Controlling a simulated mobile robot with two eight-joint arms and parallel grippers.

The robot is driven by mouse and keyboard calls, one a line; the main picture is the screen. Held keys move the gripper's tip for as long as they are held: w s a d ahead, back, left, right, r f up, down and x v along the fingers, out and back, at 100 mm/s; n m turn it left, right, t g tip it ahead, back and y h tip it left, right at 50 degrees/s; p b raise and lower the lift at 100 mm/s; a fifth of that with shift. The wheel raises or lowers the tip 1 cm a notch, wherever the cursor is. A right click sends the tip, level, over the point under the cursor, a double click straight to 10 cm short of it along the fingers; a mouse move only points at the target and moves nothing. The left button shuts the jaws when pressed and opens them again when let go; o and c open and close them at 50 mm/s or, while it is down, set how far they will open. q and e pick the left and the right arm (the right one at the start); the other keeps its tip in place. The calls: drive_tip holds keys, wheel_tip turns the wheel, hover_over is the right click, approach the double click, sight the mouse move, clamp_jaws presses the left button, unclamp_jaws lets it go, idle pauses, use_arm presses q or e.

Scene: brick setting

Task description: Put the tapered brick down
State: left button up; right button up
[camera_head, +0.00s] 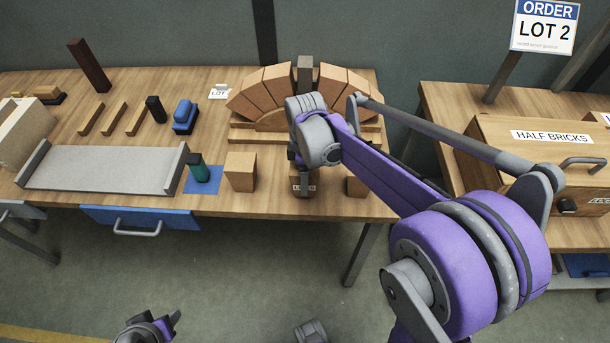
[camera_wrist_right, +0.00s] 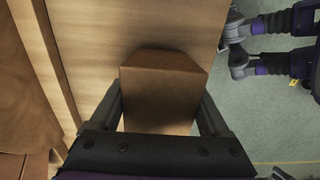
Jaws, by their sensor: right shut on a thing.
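My right gripper (camera_wrist_right: 160,112) is shut on a tapered brick (camera_wrist_right: 158,98), brown, its top face narrowing away from me in the right wrist view. In the head view this gripper (camera_head: 304,182) hangs over the table's front part, before the arch; the arm and gripper largely hide the brick there. I cannot tell whether the brick touches the table. The arch of tapered bricks (camera_head: 259,92) stands behind, on a wooden form (camera_head: 271,122), with a grey-brown piece (camera_head: 305,70) at its top. My left gripper (camera_head: 165,326) is low at the bottom edge, away from the table; its jaws are unclear.
The table's front edge is close.

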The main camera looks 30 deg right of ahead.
drive_tip(key=shift+f, duration=0.15)
drive_tip(key=o, duration=1.6)
drive_tip(key=shift+c, duration=0.2)
